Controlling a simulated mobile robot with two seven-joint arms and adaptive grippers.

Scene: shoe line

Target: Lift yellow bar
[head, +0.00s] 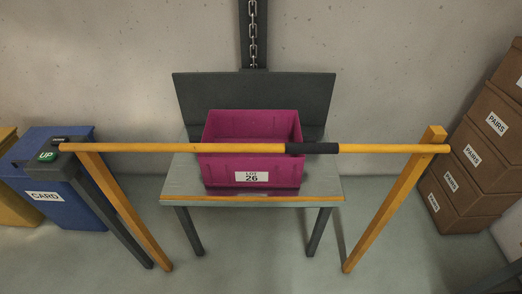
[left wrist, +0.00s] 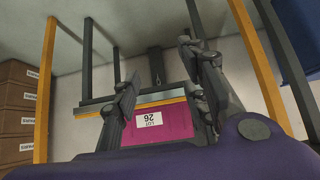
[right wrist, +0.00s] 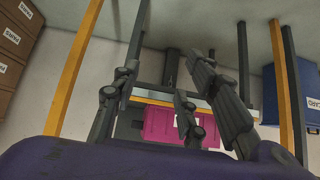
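The yellow bar (head: 230,148) lies level across the head view, in front of the table. It has a black grip sleeve (head: 312,148) right of its middle. Its right end rests at the top of a yellow post (head: 392,205), and its left end meets a dark post head with a green "UP" label (head: 47,156). My left gripper (left wrist: 158,68) has its fingers spread with nothing between them. My right gripper (right wrist: 162,78) is also spread and empty. Neither gripper shows in the head view, and I cannot make out the bar in the wrist views.
Behind the bar, a magenta "LOT 26" crate (head: 220,170) sits on a grey table (head: 180,185) with a dark back panel (head: 190,100). A chain (head: 252,35) hangs above. A blue "CARD" bin (head: 75,205) stands left; stacked "PAIRS" boxes (head: 480,135) stand right.

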